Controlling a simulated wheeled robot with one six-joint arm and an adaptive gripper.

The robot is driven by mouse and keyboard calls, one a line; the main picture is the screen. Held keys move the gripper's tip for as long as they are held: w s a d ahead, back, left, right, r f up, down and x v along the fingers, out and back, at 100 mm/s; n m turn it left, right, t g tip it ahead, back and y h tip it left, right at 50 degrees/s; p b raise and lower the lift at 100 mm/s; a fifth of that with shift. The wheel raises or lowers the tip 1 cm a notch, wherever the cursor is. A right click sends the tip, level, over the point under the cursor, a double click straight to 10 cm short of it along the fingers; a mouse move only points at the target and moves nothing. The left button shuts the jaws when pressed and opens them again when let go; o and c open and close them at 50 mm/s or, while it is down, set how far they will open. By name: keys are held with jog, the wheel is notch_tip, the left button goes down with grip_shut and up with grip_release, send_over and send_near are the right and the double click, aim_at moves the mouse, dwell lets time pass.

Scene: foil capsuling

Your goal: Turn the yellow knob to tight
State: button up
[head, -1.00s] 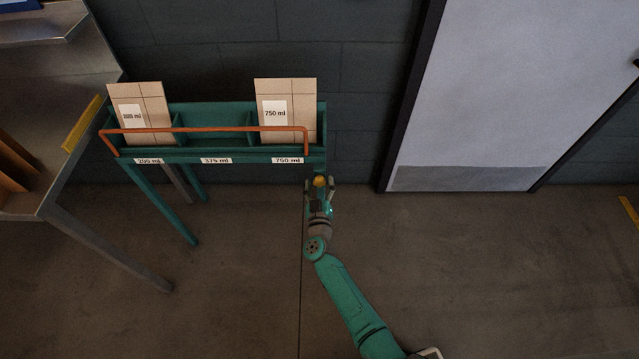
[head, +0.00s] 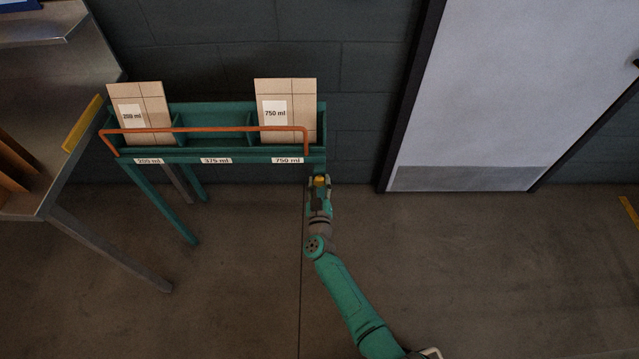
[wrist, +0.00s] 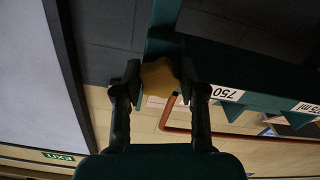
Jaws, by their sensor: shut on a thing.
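The yellow knob (head: 320,181) sits at the right end of the green rack (head: 190,156), below its front edge. In the wrist view the knob (wrist: 159,78) is a lobed yellow shape between my two dark fingers. My gripper (head: 320,184) is shut on it, with one finger at each side; it also shows in the wrist view (wrist: 160,84). Any mark on the knob that tells how tight it is cannot be seen.
An orange bar (head: 210,130) runs across the rack's front. Cardboard dividers labelled 200 ml (head: 155,102) and 750 ml (head: 300,100) stand in it. A metal table (head: 70,150) is at left, a grey door (head: 500,90) at right. The floor around my arm is clear.

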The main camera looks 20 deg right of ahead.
jog(key=m, duration=0.3)
jog(key=shift+m, duration=0.4)
jog(key=m, duration=0.4)
jog(key=shift+m, duration=0.3)
jog(key=m, duration=0.4)
jog(key=shift+m, duration=0.3)
jog(key=m, duration=1.3)
jog(key=shift+m, duration=0.3)
jog(key=m, duration=0.8)
jog(key=shift+m, duration=0.3)
